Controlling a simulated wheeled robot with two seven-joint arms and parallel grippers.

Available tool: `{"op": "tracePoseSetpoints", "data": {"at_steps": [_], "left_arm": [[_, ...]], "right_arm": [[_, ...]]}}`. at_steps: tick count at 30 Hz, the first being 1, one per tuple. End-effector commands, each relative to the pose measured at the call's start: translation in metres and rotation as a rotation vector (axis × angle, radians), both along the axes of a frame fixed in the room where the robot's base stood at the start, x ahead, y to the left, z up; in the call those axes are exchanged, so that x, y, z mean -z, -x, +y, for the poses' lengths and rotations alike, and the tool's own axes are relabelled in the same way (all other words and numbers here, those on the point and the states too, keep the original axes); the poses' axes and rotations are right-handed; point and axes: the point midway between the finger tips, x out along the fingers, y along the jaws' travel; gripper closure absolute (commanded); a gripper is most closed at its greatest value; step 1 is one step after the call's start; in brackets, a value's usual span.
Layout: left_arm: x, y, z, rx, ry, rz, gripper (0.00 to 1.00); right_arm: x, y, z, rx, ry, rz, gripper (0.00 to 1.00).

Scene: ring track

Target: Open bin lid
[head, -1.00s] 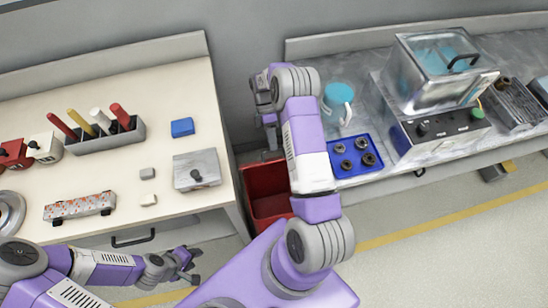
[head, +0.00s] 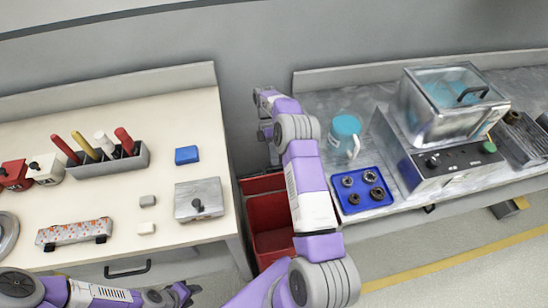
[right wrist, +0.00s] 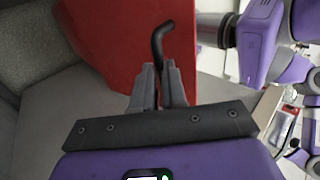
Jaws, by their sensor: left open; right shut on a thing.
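The red bin (head: 270,212) stands on the floor in the gap between the two tables, and its inside shows in the head view. My right forearm covers its right side. In the right wrist view, my right gripper (right wrist: 159,68) is shut on the bent black handle (right wrist: 158,40) of the red lid (right wrist: 110,35). In the head view, a red strip along the bin's back edge may be part of the lid; my arm hides the right fingers. My left gripper (head: 187,291) is open and empty at the bottom edge, below the left table.
The left table (head: 120,195) holds a tool holder (head: 125,160), a blue block (head: 186,155) and a grey box (head: 199,200). Tables flank the bin closely.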

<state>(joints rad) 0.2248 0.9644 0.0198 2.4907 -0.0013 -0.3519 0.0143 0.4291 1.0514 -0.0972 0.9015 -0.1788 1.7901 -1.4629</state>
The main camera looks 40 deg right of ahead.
Motion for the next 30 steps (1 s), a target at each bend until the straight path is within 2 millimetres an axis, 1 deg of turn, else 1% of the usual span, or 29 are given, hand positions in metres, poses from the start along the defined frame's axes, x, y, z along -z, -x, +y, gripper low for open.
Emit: {"op": "tracePoseSetpoints", "data": {"at_steps": [1, 5, 6, 7, 9, 11, 15, 25, 28, 30], "left_arm": [[0.002, 0.0, 0.0, 0.0, 0.0, 0.0, 0.57], [0.002, 0.0, 0.0, 0.0, 0.0, 0.0, 0.57], [0.002, 0.0, 0.0, 0.0, 0.0, 0.0, 0.57], [0.002, 0.0, 0.0, 0.0, 0.0, 0.0, 0.57], [0.002, 0.0, 0.0, 0.0, 0.0, 0.0, 0.57], [0.002, 0.0, 0.0, 0.0, 0.0, 0.0, 0.57], [0.002, 0.0, 0.0, 0.0, 0.0, 0.0, 0.57], [0.001, 0.0, 0.0, 0.0, 0.0, 0.0, 0.57], [-0.003, 0.0, 0.0, 0.0, 0.0, 0.0, 0.57], [-0.007, 0.0, 0.0, 0.0, 0.0, 0.0, 0.57]], "right_arm": [[0.024, 0.0, -0.002, 0.0, 0.017, -0.018, 1.0], [0.024, 0.0, -0.003, 0.001, 0.018, -0.018, 1.0], [0.024, 0.0, -0.003, 0.001, 0.017, -0.017, 0.83], [0.024, 0.0, -0.003, 0.001, 0.018, -0.018, 0.79], [0.024, 0.0, -0.003, 0.001, 0.018, -0.018, 0.64], [0.023, -0.001, -0.003, 0.001, 0.018, -0.019, 0.59], [0.023, -0.001, -0.002, 0.001, 0.018, -0.02, 0.62], [0.02, -0.002, -0.002, 0.001, 0.017, -0.023, 0.62], [0.011, -0.002, -0.002, 0.001, 0.018, -0.024, 0.62], [-0.001, -0.002, -0.002, 0.001, 0.018, -0.024, 0.62]]}}
